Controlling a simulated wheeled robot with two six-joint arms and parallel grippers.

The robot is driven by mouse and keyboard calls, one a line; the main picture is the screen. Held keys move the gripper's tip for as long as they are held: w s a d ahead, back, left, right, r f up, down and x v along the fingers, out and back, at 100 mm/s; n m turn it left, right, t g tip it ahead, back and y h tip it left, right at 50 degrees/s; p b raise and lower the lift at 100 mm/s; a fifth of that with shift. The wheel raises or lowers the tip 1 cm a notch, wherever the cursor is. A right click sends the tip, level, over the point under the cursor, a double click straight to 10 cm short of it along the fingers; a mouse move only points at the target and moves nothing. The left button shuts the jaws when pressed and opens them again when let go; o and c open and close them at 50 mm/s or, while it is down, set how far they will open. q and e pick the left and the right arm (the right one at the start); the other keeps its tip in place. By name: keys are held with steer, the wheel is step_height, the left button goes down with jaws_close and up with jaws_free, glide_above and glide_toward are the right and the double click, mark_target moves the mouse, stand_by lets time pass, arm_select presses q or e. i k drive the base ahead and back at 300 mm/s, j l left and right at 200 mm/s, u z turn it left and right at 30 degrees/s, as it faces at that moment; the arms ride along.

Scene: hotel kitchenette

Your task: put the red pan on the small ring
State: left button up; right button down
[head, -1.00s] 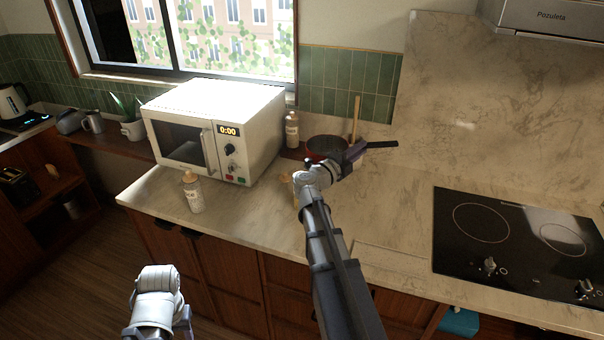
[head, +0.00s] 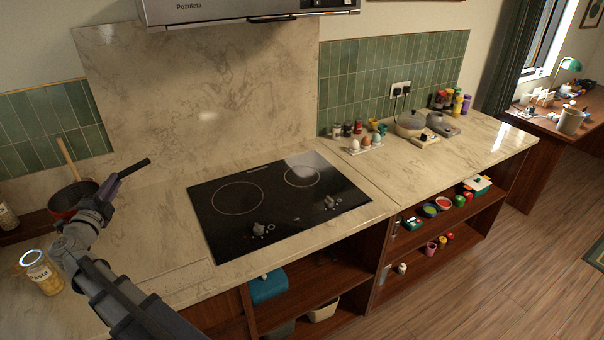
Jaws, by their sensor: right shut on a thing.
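The red pan (head: 68,203) is at the far left of the counter, dark inside, its black handle (head: 133,170) pointing right and up. My right gripper (head: 108,187) is shut on the handle near the pan and hides part of it. I cannot tell whether the pan touches the surface below. The small ring (head: 301,175) is the right one on the black hob (head: 275,220), with a bright reflection over it. It is bare. The larger ring (head: 237,198) is to its left, also bare. My left gripper is not in view.
A labelled jar (head: 42,275) stands in front of the pan, near my right arm. A wooden stick (head: 66,157) rises behind the pan. Hob knobs (head: 262,229) sit at its front. The counter between pan and hob is clear.

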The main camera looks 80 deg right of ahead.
mark_target(317, 171)
steer(key=k+l+z, duration=0.1)
steer(key=l, duration=0.25)
steer(key=k+l, duration=0.2)
steer(key=l, duration=0.15)
steer(key=k+l+z, duration=0.15)
steer(key=l, duration=0.2)
steer(key=k+l, duration=0.15)
steer(key=l, duration=0.2)
steer(key=k+l+z, duration=0.15)
steer(key=l, duration=0.25)
steer(key=k+l, duration=0.1)
steer(key=l, duration=0.25)
steer(key=k+l+z, duration=0.15)
steer(key=l, duration=0.25)
